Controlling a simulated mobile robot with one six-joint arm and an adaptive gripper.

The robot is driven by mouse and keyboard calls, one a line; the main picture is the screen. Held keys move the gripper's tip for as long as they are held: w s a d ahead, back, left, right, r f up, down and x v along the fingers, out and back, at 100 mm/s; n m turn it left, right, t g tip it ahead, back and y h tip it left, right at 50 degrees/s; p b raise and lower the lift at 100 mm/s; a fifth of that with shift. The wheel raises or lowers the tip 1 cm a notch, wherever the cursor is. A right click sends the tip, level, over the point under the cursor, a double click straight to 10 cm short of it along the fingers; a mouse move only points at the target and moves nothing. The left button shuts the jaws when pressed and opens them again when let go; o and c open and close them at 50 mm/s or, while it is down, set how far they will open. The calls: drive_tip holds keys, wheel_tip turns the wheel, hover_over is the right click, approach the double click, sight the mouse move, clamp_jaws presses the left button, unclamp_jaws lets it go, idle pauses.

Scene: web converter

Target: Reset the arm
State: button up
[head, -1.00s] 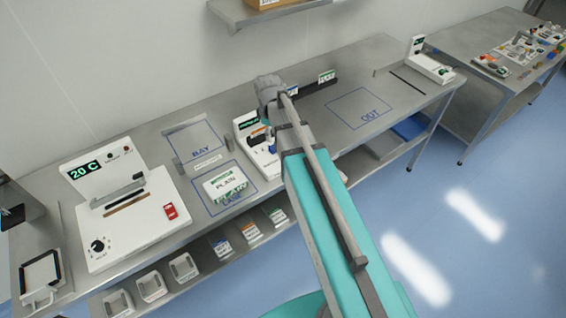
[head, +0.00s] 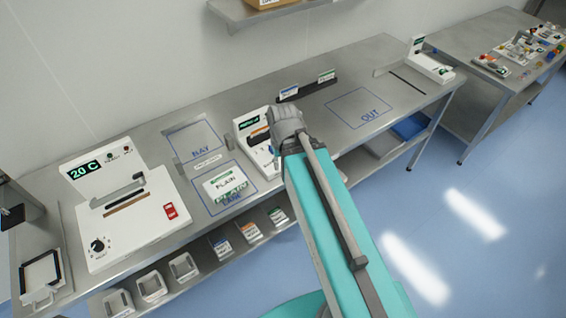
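My teal and grey arm (head: 325,215) reaches up from the bottom of the head view over the front edge of the steel bench (head: 235,88). Its far end shows a rounded grey joint (head: 288,122) above the bench, just right of a small white device (head: 250,128). No gripper fingers show, so I cannot see whether anything is held.
A white machine (head: 125,215) reading 20 C stands at left. A PLAIN card (head: 222,185) lies in the LANE outline, below the empty BAY outline (head: 196,140). The OUT outline (head: 358,107) is empty. A dark rack (head: 308,88) holds cards behind.

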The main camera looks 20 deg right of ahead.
drive_tip(key=shift+f, duration=0.1)
wheel_tip(320, 180, down, 9)
drive_tip(key=b, duration=0.9)
idle(1.3)
